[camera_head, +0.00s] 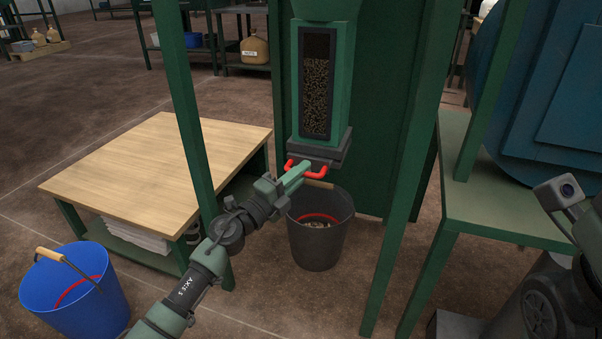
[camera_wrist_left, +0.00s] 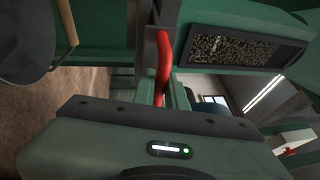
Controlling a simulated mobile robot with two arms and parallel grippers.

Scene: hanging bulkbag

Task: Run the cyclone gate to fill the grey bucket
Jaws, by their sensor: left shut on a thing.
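The cyclone's green outlet has a window (camera_head: 316,85) with brown granular material behind it. A dark gate block sits at its foot, with a red handle (camera_head: 306,169). My left gripper (camera_head: 300,174) is shut on the red handle, which also shows in the left wrist view (camera_wrist_left: 164,65). The grey bucket (camera_head: 320,245) stands on the floor below the outlet. A little light material lies at its bottom, below a red line on its inner wall. My right gripper is out of view; part of my right arm shows at the lower right.
A blue bucket (camera_head: 74,294) with a red inner line stands at the lower left. A wooden-topped table (camera_head: 150,165) is left of the outlet. Green frame posts (camera_head: 185,120) flank the outlet. A green stand (camera_head: 480,205) and a blue machine (camera_head: 545,90) are at right.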

